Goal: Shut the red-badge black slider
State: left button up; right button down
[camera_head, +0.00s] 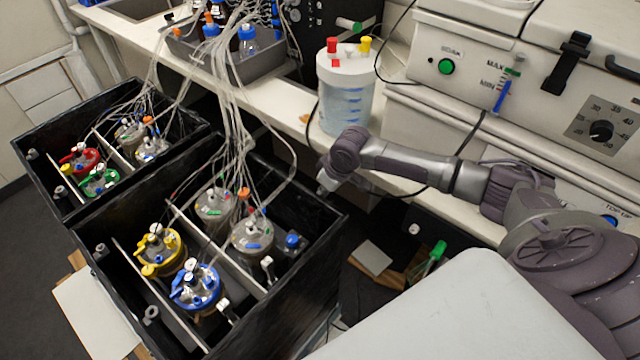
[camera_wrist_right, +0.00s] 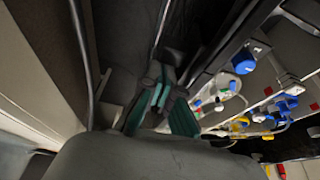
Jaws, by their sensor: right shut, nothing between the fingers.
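Two open black boxes stand side by side in the head view. The left black box (camera_head: 60,212) holds a red-lidded vessel (camera_head: 80,158) and a green-lidded one (camera_head: 99,181). The right black box (camera_head: 318,225) holds a yellow-lidded vessel (camera_head: 160,250) and a blue-lidded one (camera_head: 196,287). I cannot make out a red badge that marks either box as the slider. My right gripper (camera_head: 327,187) is at the back right corner of the right box. In the right wrist view its teal-padded fingers (camera_wrist_right: 158,97) are shut and empty. My left gripper is not in view.
Thin tubes (camera_head: 228,110) run from the boxes up to the bench. A white-lidded bottle (camera_head: 346,90) stands on the bench edge behind my right gripper. A beige machine with a dial (camera_head: 601,131) is at the right.

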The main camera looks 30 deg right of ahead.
jog(key=shift+s+f, duration=0.1)
jog(key=shift+s, duration=0.1)
jog(key=v, duration=1.2)
